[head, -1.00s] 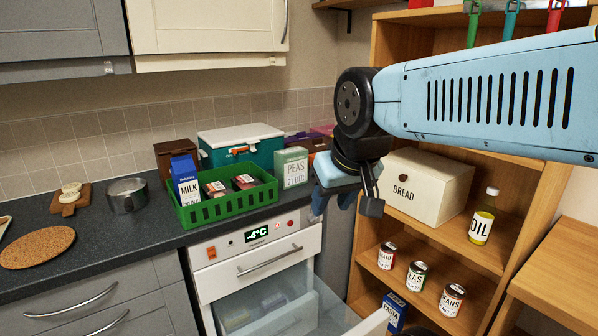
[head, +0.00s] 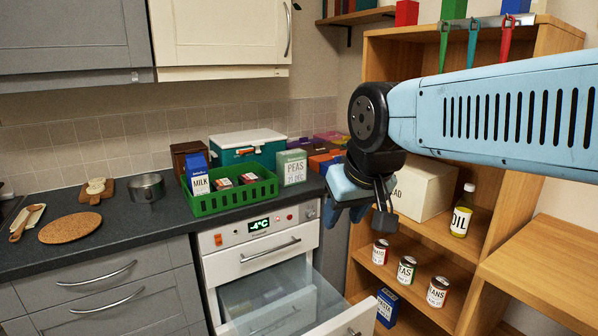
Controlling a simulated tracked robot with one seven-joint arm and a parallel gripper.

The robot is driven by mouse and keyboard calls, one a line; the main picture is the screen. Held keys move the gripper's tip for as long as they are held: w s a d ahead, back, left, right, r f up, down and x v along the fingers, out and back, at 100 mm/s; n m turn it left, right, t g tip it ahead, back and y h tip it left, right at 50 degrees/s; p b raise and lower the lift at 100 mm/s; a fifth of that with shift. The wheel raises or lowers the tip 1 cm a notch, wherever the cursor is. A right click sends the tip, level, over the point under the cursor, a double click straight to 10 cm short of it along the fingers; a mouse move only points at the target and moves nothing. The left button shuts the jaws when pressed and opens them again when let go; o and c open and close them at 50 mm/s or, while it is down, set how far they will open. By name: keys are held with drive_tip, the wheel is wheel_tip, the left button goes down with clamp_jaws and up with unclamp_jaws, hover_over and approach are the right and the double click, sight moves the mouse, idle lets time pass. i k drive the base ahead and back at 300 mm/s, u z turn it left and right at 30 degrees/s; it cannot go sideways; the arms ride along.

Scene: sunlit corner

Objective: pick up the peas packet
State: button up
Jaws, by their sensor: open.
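The peas packet (head: 292,168) is a pale green and white box labelled PEAS. It stands upright on the dark counter, just right of the green crate (head: 231,199). My gripper (head: 347,213) is blue, hangs below the black wrist joint and points down. It is open, and I see nothing between its fingers. It is to the right of the peas packet and apart from it, in front of the bread box.
The crate holds a milk carton (head: 198,174) and small packs. A teal cooler (head: 246,148) stands behind. An open freezer drawer (head: 340,322) juts out below the counter. Shelves at right hold a bread box (head: 424,188), an oil bottle (head: 462,211) and cans (head: 406,270).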

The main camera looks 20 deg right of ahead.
sight(290, 164)
drive_tip(key=u, duration=0.2)
drive_tip(key=i, duration=0.85)
drive_tip(key=z, duration=0.1)
